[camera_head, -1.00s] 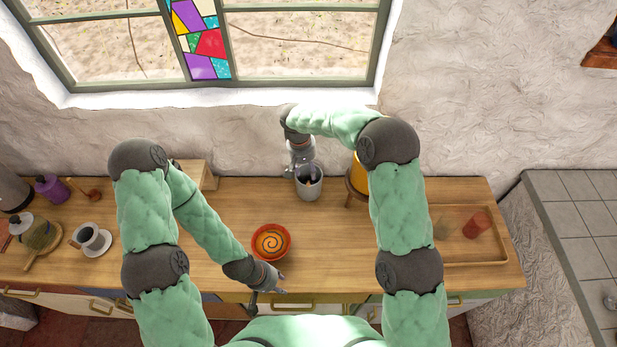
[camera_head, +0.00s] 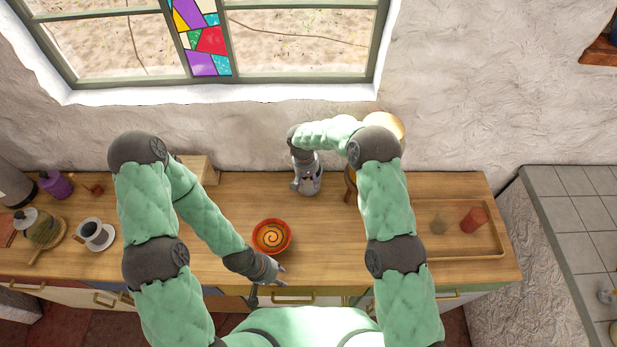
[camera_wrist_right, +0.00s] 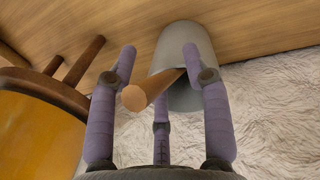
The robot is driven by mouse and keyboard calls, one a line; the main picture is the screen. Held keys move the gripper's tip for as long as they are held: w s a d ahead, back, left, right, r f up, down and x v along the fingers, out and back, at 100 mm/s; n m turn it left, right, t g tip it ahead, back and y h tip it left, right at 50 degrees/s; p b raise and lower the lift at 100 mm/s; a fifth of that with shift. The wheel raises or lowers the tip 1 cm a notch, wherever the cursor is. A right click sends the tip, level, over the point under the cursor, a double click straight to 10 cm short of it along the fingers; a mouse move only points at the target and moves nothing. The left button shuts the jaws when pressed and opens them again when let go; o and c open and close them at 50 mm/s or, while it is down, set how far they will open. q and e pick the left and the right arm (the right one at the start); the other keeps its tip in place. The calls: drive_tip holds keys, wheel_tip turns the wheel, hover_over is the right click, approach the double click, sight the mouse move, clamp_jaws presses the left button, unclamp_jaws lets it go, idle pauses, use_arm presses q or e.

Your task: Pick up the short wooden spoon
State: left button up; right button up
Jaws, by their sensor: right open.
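The wooden spoon (camera_wrist_right: 155,87) stands tilted in a grey cup (camera_wrist_right: 174,36), its round handle end towards the right wrist camera. Only the handle shows, so its length is hard to judge. My right gripper (camera_head: 305,188) is over the cup by the wall and hides most of it in the head view. In the right wrist view its fingers are open around the handle, with visible gaps. My left gripper (camera_head: 270,283) is open and empty at the counter's front edge, below the orange bowl.
A yellow vessel (camera_wrist_right: 35,130) on a wooden stand (camera_wrist_right: 83,62) is close beside the cup. The orange bowl (camera_head: 271,237) stands mid-counter. A wooden tray (camera_head: 455,255) with a red cup (camera_head: 473,220) is at the right. A white cup and saucer (camera_head: 95,235) stand at the left.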

clamp_jaws()
drive_tip(key=shift+r, duration=0.1)
idle(0.4)
